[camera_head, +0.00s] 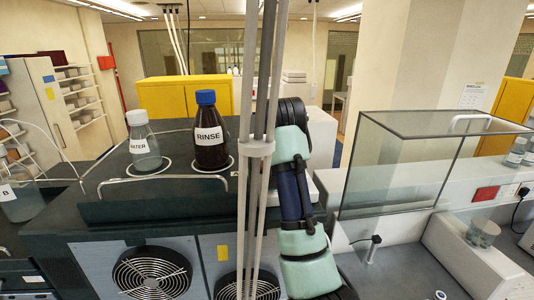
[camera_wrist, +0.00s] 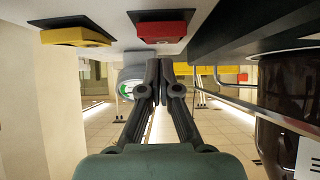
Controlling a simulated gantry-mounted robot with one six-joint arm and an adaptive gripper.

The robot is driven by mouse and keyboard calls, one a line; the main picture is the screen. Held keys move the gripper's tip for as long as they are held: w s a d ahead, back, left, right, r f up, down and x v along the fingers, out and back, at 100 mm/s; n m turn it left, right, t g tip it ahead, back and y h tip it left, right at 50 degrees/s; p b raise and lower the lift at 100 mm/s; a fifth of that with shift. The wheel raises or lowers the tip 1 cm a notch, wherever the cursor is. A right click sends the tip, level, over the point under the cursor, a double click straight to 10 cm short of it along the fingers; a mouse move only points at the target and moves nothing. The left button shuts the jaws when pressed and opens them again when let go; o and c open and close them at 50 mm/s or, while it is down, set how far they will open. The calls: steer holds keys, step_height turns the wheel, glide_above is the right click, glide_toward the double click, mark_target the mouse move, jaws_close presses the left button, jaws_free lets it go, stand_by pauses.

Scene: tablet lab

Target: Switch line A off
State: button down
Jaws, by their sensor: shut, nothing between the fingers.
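In the wrist view, which looks upside down, my gripper (camera_wrist: 160,75) is shut and empty. Its fingertips overlap the edge of a grey round part with a green curved mark (camera_wrist: 127,88); I cannot tell whether they touch it. A red block (camera_wrist: 161,27) and a yellow block (camera_wrist: 76,37), each on a dark plate, are fixed to a pale surface near the fingertips. I read no line A label, so I cannot tell which part is its switch. In the head view my arm hides the gripper and these parts.
A brown RINSE bottle (camera_head: 210,135) and a clear WATER bottle (camera_head: 143,142) stand on the dark bench top (camera_head: 110,180), behind a metal rail. The brown bottle is close at the wrist view's right (camera_wrist: 282,105). A glass enclosure (camera_head: 395,170) stands to the right.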

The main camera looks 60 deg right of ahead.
step_height(320, 180, up, 4)
steer(key=shift+f, duration=0.15)
steer(key=s+a+r+b, duration=0.3)
steer(key=a+r, duration=0.1)
steer(key=r, duration=0.3)
steer(key=shift+s+a+r, duration=0.2)
steer(key=shift+a, duration=0.05)
